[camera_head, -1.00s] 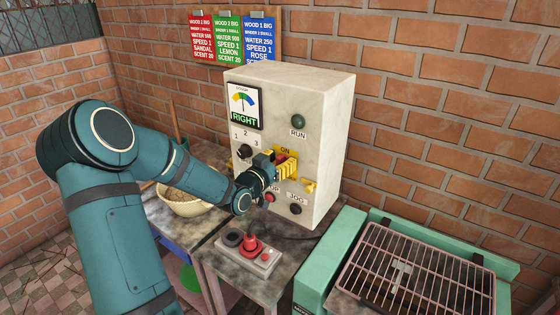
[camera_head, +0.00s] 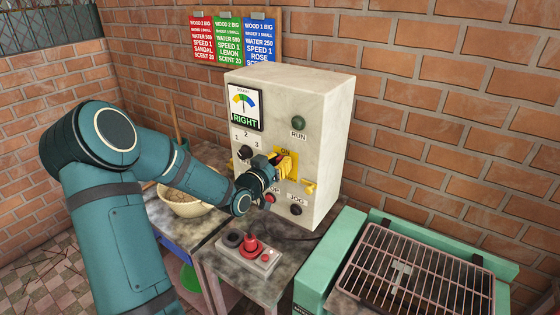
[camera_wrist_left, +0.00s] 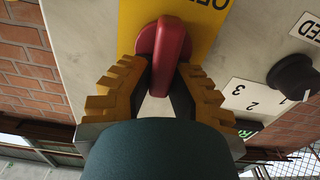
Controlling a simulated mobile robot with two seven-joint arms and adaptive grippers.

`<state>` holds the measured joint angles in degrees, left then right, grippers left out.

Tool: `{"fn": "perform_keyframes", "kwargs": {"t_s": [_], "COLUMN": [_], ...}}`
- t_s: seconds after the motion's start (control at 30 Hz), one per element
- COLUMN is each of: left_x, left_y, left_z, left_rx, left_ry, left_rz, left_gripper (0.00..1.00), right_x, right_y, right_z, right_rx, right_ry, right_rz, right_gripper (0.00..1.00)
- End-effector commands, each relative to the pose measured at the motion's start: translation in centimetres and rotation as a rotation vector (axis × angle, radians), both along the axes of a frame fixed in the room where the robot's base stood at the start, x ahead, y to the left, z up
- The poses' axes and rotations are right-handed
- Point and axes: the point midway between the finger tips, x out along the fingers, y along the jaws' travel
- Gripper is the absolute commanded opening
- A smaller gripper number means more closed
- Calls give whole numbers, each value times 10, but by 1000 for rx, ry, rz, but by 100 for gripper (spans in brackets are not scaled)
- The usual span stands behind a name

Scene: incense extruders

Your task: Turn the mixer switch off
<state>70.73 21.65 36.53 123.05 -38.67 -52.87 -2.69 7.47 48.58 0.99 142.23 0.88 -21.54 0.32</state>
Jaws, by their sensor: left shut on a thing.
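The mixer switch is a red lever (camera_wrist_left: 165,55) on a yellow plate (camera_wrist_left: 200,15) in the left wrist view. Part of the plate's "OFF" lettering shows there upside down. In the head view, the same yellow plate (camera_head: 291,156) with "ON" at its top is on the front of the pale control box (camera_head: 320,130). My left gripper (camera_head: 284,166) is at this plate and hides most of the lever. In the left wrist view its yellow toothed fingers (camera_wrist_left: 160,90) are shut on the red lever, one on each side. My right gripper is not in view.
The box also carries a speed knob (camera_head: 245,152), a green RUN button (camera_head: 298,123) and a JOG button (camera_head: 296,209). A small control with a red knob (camera_head: 250,245) sits on the table below. A bowl (camera_head: 185,203) stands left, a green-framed grill (camera_head: 415,270) right.

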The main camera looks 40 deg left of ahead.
Motion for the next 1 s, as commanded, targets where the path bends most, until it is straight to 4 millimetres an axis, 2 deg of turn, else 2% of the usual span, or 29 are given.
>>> {"fn": "perform_keyframes", "kwargs": {"t_s": [1.0], "left_x": [-1], "left_y": [14], "left_z": [-6], "left_rx": [-911], "left_ry": [-104], "left_rz": [-2], "left_gripper": [0], "right_x": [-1], "right_y": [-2], "right_z": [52], "right_rx": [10], "right_ry": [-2], "right_rz": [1], "right_gripper": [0]}}
